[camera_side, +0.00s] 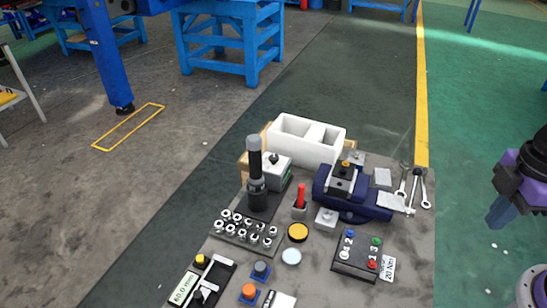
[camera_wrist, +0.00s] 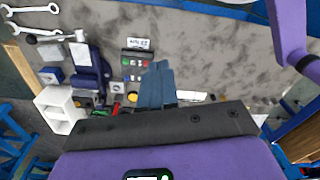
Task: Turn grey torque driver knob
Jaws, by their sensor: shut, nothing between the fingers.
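The torque driver (camera_side: 256,180) stands upright as a dark cylinder on the left half of the bench in the side view. Its grey knob (camera_side: 254,143) is the lighter cap at its top. I cannot make it out in the wrist view, where my gripper's body covers much of the picture. My gripper (camera_side: 492,224) is at the far right of the side view, well apart from the driver and partly cut off by the frame. In the wrist view its blue-grey fingers (camera_wrist: 158,68) are together and empty.
A rack of metal sockets (camera_side: 245,228) lies at the driver's foot. A white divided box (camera_side: 305,138) stands behind. A blue vise (camera_side: 350,190), a button panel (camera_side: 358,252) and wrenches (camera_side: 415,185) are to the right. A red-handled tool (camera_side: 300,197) stands upright near the middle.

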